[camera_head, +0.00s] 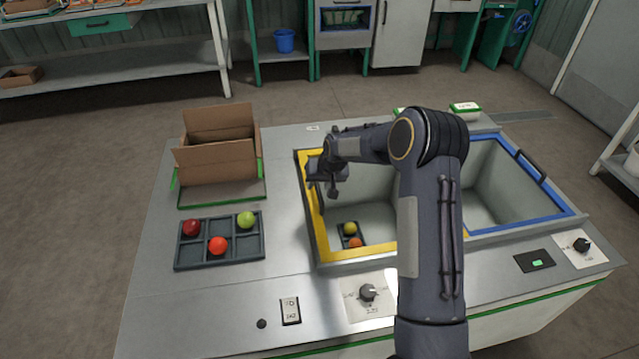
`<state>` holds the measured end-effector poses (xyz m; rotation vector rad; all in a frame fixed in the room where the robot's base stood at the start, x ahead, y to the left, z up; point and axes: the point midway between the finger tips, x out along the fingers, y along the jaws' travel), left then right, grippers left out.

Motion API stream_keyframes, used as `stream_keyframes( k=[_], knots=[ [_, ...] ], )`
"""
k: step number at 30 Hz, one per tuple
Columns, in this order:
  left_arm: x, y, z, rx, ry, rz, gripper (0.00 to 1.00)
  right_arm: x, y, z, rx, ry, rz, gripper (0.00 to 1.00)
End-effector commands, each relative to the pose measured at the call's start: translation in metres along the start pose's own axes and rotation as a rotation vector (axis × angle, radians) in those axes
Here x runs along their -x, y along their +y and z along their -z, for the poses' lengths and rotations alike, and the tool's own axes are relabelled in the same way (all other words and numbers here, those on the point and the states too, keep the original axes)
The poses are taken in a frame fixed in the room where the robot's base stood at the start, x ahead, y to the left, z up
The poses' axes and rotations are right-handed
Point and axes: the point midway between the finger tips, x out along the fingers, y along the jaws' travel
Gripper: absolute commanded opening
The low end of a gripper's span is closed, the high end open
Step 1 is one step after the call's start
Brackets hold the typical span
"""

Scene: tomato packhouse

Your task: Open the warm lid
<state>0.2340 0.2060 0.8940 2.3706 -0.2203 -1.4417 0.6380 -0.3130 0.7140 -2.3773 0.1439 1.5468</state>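The warm compartment is a bin with a yellow frame (316,228) in the counter. Its inside shows, with a small dark tray holding a yellow tomato (350,229) and an orange tomato (356,242). I cannot tell whether a clear lid covers it. My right gripper (331,189) is over the yellow frame's left side, pointing down. Its fingers are small and dark, so I cannot tell whether they are open or shut on a handle. No warm lid handle shows; my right arm hides much of the bin's middle and right. My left gripper is not in view.
Right of my arm is a blue-framed bin (558,205) with a dark handle (531,166) at its right side. A cardboard box (218,160) and a tray (206,256) with several tomatoes stand left. Knobs (368,292) and a switch (290,310) line the front.

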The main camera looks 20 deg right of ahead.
Motion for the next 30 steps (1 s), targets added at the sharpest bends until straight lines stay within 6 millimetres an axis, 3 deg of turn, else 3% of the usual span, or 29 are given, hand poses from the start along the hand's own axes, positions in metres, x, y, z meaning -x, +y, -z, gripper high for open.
stream_keyframes(
  k=[3,11,23,30],
  knots=[
    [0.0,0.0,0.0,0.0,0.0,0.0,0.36,0.0,0.0,0.0,0.0,0.0,0.0,0.33],
    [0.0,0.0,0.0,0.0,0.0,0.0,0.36,0.001,0.0,0.0,0.0,0.0,0.0,0.0],
    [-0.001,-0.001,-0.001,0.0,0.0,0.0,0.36,0.001,0.006,0.001,-0.002,0.001,-0.001,0.0],
    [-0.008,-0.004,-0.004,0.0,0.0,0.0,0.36,0.007,0.042,0.003,-0.005,0.003,-0.005,0.0]
  ],
)
